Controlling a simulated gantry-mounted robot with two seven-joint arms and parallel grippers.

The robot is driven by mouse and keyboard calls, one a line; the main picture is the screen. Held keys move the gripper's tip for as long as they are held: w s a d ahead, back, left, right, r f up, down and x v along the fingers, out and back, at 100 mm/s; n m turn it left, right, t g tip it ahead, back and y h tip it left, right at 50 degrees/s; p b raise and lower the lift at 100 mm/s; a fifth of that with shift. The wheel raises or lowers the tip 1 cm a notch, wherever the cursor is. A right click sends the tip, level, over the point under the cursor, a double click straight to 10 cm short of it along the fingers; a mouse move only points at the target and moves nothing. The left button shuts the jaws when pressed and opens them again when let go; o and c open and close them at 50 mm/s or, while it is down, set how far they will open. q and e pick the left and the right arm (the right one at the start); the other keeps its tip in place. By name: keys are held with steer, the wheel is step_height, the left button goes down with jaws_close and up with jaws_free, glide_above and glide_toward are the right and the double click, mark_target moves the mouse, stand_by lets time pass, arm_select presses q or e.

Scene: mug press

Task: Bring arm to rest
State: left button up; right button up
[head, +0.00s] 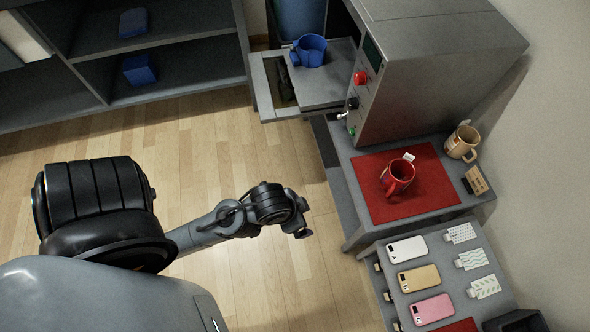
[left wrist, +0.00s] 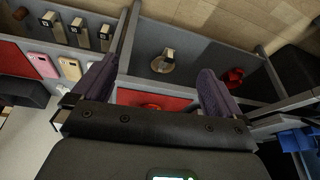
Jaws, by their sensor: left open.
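My left arm reaches in from the left in the head view, and my left gripper (head: 303,232) hangs over the wooden floor, left of the work surfaces and touching nothing. In the left wrist view its two dark fingers stand wide apart, and the gripper (left wrist: 155,85) is open with nothing between the fingers at close range. My right gripper is in neither view.
A red mug (head: 398,177) stands on a red mat (head: 436,194). A tan mug (head: 462,142) is behind it. Phones (head: 418,279) lie lower right. The floor (head: 200,130) is clear.

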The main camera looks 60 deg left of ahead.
arm_select(q)
steer(key=shift+s, duration=0.65)
steer(key=shift+r, duration=0.1)
step_height(320, 180, up, 31)
steer(key=p, duration=3.1)
